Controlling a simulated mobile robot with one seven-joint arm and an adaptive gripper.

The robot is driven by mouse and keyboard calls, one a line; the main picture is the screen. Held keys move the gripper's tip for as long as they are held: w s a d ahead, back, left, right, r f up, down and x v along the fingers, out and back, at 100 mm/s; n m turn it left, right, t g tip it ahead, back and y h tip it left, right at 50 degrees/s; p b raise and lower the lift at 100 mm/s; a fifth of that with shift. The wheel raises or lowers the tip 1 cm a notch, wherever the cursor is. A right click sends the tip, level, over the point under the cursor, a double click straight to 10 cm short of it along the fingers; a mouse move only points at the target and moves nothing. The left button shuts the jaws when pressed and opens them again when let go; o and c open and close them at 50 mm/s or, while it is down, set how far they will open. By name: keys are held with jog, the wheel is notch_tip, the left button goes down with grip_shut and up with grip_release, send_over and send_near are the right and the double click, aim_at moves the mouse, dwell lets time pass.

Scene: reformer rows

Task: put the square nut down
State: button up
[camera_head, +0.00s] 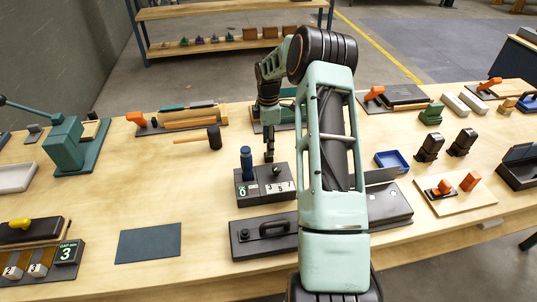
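My gripper (269,157) points down over the workbench, just behind a dark block (262,187) marked with white numbers. Its fingers look close together, but they are too small and dark to tell whether they are open, shut or holding something. I cannot make out the square nut in this view. The dark block carries an upright blue cylinder (246,163) on its left and a small dark knob (277,170) near the gripper's tip. My arm covers part of the bench to the right of the block.
A dark box with a handle (263,236) lies in front of the block. A flat dark mat (148,243) lies at front left. A mallet (213,138) lies behind left, and a blue tray (393,160) stands right. Bare wood (165,190) lies between the mat and mallet.

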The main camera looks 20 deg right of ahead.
notch_tip(320, 180, up, 6)
jog(key=shift+r+b, duration=0.25)
jog(key=shift+b, duration=0.05)
jog(key=shift+f, duration=0.1)
dwell(0.3)
